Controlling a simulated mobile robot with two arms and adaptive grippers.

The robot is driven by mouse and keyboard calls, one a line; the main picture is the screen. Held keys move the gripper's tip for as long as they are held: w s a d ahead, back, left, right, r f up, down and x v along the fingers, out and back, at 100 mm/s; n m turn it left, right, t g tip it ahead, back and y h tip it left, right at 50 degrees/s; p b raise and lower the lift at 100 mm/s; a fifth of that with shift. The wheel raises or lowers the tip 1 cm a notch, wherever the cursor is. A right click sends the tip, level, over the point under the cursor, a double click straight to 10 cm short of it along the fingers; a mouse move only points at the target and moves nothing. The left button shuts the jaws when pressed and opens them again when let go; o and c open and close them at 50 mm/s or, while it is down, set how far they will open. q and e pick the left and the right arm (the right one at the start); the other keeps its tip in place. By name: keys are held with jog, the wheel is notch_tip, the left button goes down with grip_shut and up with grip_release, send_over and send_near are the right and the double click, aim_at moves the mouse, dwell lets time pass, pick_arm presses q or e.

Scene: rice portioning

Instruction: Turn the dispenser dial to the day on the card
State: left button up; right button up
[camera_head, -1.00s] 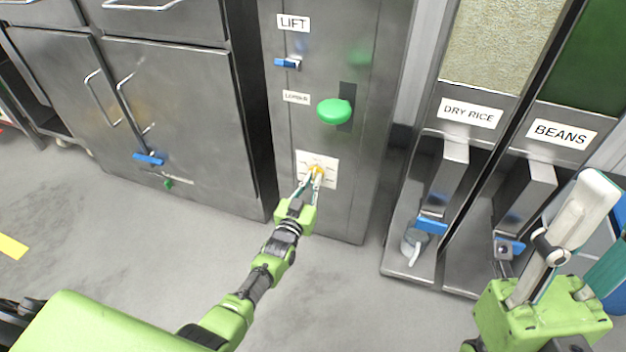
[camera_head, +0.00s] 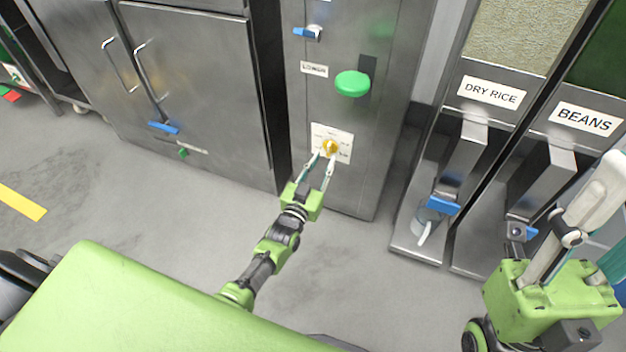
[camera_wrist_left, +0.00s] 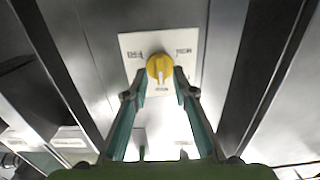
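The dispenser dial is a yellow knob (camera_head: 330,147) on a white plate (camera_head: 345,138) with small words around it, low on the steel column. In the left wrist view the dial (camera_wrist_left: 159,68) has a pale pointer line aimed roughly down. The words on the plate (camera_wrist_left: 130,42) are too blurred to read surely. My left gripper (camera_head: 325,160) is open just below and in front of the dial. In the wrist view its fingertips (camera_wrist_left: 160,85) are apart at the dial's lower edge. I see no card.
Above the dial are a green knob (camera_head: 352,84) labelled LOWER and a blue handle (camera_head: 308,32). To the right stand the DRY RICE dispenser (camera_head: 466,150) and BEANS dispenser (camera_head: 545,180). Steel cabinets (camera_head: 195,90) stand left. The grey floor (camera_head: 150,215) in front is clear.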

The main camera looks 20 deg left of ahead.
pick_arm(q)
jog(key=s, duration=0.8)
jog(key=shift+a, duration=0.2)
